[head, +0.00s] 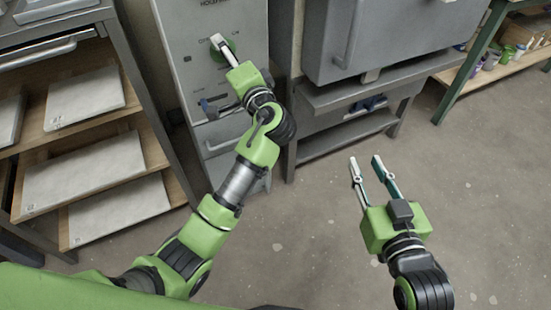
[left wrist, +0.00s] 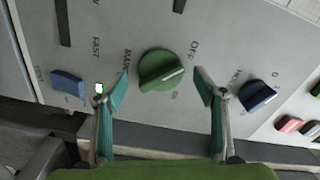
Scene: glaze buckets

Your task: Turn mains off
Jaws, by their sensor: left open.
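A round green knob (left wrist: 160,71) with a pale pointer line sits on a grey control panel (left wrist: 150,20) in the left wrist view. Lettering beside it reads like MAIN and OFF; the pointer lies between OFF and a smaller, unclear label. My left gripper (left wrist: 162,85) is open, one finger on each side of the knob, with gaps visible; whether the tips reach the knob's depth I cannot tell. In the head view my left gripper (head: 222,46) is at the panel and partly hides the green knob (head: 229,43). My right gripper (head: 366,165) is open and empty above the floor.
Shelves with white slabs (head: 98,170) stand left; a grey cabinet (head: 385,35) stands right. The floor around my right gripper is clear.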

